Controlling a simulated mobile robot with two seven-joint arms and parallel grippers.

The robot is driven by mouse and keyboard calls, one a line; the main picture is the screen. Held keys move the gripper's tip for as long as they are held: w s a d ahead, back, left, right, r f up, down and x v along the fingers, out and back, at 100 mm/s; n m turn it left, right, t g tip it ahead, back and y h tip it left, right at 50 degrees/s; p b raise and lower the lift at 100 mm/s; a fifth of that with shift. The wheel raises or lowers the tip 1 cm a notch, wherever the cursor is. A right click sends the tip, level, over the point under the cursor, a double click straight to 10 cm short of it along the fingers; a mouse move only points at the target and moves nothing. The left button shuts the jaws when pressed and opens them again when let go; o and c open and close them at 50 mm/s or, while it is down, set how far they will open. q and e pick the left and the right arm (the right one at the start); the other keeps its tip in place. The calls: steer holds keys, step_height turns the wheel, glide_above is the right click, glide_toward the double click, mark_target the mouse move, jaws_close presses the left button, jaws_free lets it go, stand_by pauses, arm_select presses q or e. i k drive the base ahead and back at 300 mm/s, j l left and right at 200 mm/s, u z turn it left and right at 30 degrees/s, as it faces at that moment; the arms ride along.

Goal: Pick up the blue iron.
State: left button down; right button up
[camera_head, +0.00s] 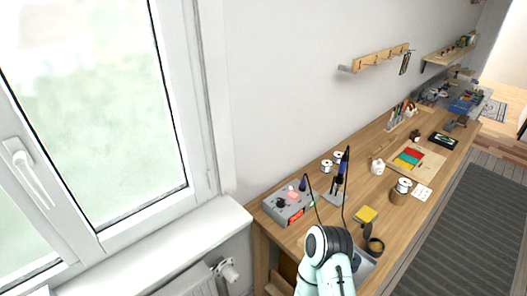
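A dark blue iron (344,161) stands tilted in a small grey stand on the wooden workbench (352,205). A dark cable hangs in a loop near it. A grey station (290,204) with a red display is to its left, and a second small dark blue piece (303,185) shows at its back edge; I cannot tell whether it is part of an iron. One of my arms, white and black, rises at the bottom middle, in front of the bench. No gripper fingers can be made out, and nothing is seen touching the iron.
White spools (327,166) stand behind, near the wall. A window fills the left. Dark floor matting (465,235) runs along the bench.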

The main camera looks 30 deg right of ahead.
mark_target(343, 166)
steer(key=z, duration=2.1)
